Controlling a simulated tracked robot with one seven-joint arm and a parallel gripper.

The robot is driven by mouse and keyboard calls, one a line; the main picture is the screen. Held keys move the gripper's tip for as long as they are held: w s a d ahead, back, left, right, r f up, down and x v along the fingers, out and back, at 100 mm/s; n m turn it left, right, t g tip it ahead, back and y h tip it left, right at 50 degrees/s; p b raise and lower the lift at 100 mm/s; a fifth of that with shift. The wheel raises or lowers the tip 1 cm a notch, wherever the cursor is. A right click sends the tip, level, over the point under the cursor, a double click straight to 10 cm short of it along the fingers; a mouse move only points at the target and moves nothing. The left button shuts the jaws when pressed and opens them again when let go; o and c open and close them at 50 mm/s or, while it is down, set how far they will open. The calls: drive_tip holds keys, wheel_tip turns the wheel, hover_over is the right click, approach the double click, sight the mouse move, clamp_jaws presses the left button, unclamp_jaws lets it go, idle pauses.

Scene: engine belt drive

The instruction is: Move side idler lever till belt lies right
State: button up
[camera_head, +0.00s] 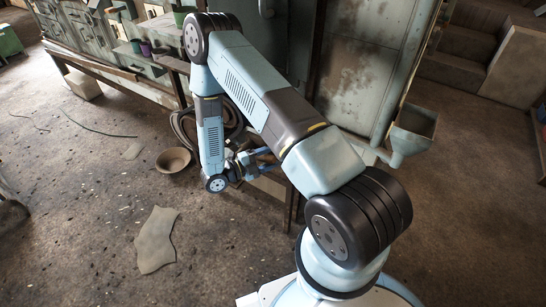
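My gripper (262,156) is small in the head view, at the end of my light-blue arm, left of the picture's middle. It points right, close to a brownish box-like part (268,183). Whether its fingers are open or shut is too small to tell. Dark curved loops (182,124), perhaps a belt or hose, show on the left behind my arm's lower link. My arm hides much of that area. I cannot make out the side idler lever, or how the belt lies.
A bowl (173,160) stands on the floor left of my arm. A flat pale scrap (156,240) lies nearer. A workbench with drawers (97,45) runs along the back left. A grey metal funnel-like box (411,134) stands at right. The left floor is mostly clear.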

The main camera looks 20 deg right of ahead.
drive_tip(key=shift+w+d, duration=0.1)
drive_tip(key=shift+d, duration=0.5)
drive_tip(key=shift+c, duration=0.2)
clamp_jaws()
